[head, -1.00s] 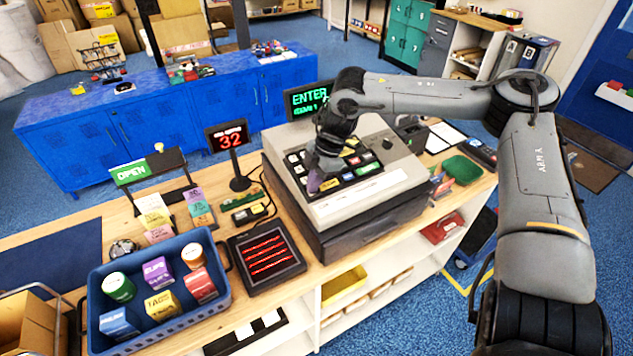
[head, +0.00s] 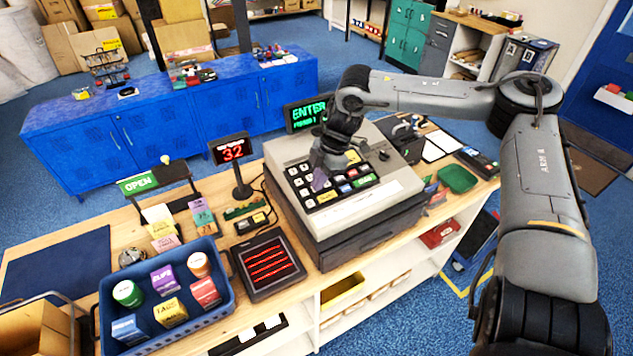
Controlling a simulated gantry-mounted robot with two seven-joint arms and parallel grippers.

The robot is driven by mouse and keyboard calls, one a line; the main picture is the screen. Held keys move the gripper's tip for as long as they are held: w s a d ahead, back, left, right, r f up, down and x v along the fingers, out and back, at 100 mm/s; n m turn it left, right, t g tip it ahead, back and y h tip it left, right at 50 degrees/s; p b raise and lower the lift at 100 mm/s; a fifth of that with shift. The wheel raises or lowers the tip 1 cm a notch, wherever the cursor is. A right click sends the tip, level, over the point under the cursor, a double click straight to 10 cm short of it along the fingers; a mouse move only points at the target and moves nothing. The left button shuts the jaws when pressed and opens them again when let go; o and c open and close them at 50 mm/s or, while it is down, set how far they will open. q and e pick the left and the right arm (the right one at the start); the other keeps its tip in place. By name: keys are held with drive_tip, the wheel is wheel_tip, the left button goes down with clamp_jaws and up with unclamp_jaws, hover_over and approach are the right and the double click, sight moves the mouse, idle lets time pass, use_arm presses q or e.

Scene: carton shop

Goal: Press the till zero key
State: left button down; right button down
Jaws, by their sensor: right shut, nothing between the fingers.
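The till (head: 365,212) is a grey cash register on the wooden counter, with a keypad (head: 342,192) of dark, white and coloured keys on its sloped top. Its green display (head: 307,113) reads "ENTER" at the back. My right gripper (head: 319,184) is shut and empty, pointing down over the left part of the keypad. I cannot tell whether its tips touch a key or which key is the zero key; the hand hides some keys. My left gripper is not in view.
A blue basket (head: 226,290) of small goods stands at the counter's left. A scanner plate (head: 267,262) and a red "32" sign (head: 231,150) are left of the till. A green tray (head: 457,179) lies to its right.

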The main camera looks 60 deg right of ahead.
drive_tip(key=p+v, duration=0.1)
drive_tip(key=v, duration=0.1)
drive_tip(key=shift+s+r, duration=0.1)
drive_tip(key=shift+r, duration=0.15)
idle(0.5)
idle(0.6)
idle(0.8)
idle(0.6)
